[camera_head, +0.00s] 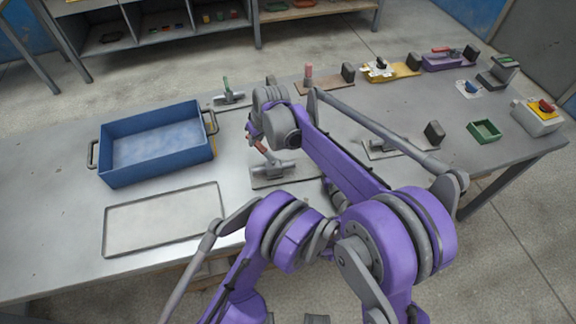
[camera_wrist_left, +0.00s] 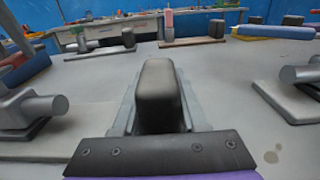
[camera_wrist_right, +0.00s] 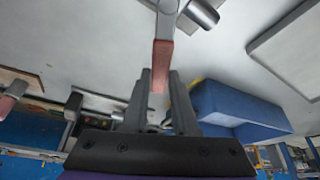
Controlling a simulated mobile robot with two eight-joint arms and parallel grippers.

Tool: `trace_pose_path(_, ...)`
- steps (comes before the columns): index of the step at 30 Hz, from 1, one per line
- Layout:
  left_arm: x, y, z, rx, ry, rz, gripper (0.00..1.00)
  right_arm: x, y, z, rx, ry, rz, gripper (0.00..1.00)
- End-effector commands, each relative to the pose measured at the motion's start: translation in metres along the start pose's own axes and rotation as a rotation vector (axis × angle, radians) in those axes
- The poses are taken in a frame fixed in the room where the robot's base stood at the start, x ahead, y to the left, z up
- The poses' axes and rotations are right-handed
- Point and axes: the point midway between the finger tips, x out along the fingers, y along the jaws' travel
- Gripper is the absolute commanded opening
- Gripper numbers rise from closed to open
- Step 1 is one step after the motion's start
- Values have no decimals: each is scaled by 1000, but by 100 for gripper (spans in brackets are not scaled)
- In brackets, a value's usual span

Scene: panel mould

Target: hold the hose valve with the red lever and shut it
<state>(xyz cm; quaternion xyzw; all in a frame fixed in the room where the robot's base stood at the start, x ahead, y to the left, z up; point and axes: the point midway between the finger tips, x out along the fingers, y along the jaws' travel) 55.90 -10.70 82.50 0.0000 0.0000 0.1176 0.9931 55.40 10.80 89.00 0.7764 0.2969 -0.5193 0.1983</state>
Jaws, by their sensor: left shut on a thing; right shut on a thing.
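The hose valve (camera_head: 272,170) is a grey body on a flat grey plate near the middle of the table, with a red-brown lever (camera_head: 266,152) tilted up from it. My right gripper (camera_head: 253,131) is at the lever's upper end. In the right wrist view, its fingers (camera_wrist_right: 160,92) are shut on the lever (camera_wrist_right: 162,62), with the grey valve body (camera_wrist_right: 190,10) beyond. In the left wrist view, my left gripper (camera_wrist_left: 157,100) is shut on a dark upright block (camera_wrist_left: 158,92), beside the grey valve body (camera_wrist_left: 32,106). My right arm hides the left gripper and this block in the head view.
A blue bin (camera_head: 157,180) and a shallow grey tray (camera_head: 162,222) lie to the left. Another grey-bodied valve (camera_head: 385,148) stands to the right. Several valves with coloured levers line the far edge. A green tray (camera_head: 484,131) is at the right.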

Motion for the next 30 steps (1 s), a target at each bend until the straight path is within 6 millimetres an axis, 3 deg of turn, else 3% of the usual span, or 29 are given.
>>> trace_pose_path(15,0,1,0,-1,0,3,0,-2,29,5,357,0,150,0)
trace_pose_path(30,1,1,0,-1,1,3,0,-4,36,8,457,0,191,0)
